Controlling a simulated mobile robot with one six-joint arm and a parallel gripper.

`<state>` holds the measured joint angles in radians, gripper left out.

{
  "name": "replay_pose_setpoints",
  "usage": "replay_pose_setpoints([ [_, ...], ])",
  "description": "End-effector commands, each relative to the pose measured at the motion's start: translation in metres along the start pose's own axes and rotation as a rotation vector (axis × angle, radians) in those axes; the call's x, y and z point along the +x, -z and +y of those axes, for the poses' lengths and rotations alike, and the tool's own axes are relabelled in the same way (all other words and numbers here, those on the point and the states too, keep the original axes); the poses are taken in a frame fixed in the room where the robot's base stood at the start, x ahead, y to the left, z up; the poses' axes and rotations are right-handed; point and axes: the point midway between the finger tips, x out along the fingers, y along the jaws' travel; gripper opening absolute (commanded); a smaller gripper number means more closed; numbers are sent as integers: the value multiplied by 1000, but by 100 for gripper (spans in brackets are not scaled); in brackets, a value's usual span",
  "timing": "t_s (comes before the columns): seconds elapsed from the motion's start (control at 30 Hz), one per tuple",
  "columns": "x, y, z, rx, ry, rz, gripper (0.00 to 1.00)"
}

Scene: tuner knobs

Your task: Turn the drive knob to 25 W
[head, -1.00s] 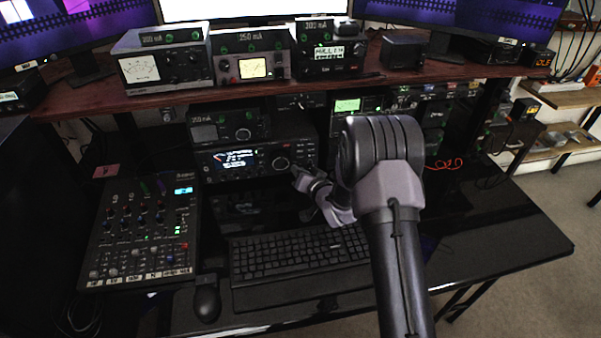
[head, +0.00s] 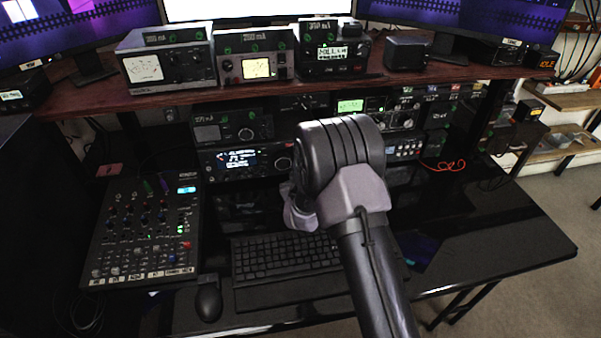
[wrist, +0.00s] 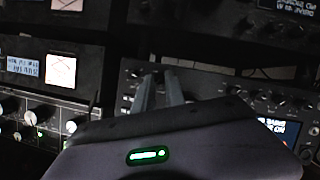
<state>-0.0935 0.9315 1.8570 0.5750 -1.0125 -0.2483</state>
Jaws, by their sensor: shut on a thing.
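The black radio (head: 222,178) with a lit blue-and-white screen (head: 240,160) stands under the shelf in the head view. Its large dial (head: 283,164) shows just left of my arm. In the wrist view, my gripper (wrist: 158,76) reaches to the small knobs at one end of a black panel, and its two fingers are close together. They are shut on a small knob there, which I take for the drive knob; the fingers mostly hide it. Its label and setting cannot be read. A lit screen (wrist: 285,130) shows at the right, partly covered by my wrist. In the head view my arm hides the fingertips.
A keyboard (head: 285,257), a mouse (head: 208,300) and a mixer (head: 145,225) lie on the black desk. Meter boxes, such as one with a white dial (head: 168,68), stand on the wooden shelf (head: 90,100) above. The desk's right side is clear.

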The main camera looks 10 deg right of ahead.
Motion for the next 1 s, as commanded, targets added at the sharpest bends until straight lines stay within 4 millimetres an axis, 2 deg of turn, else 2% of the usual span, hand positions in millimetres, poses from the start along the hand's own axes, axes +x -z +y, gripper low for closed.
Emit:
replay_pose_setpoints([
  [0.5, 0, -2, -6, -427, -175, 0, 0],
  [1.0, 1, -2, -7, -644, -266, 1, 0],
])
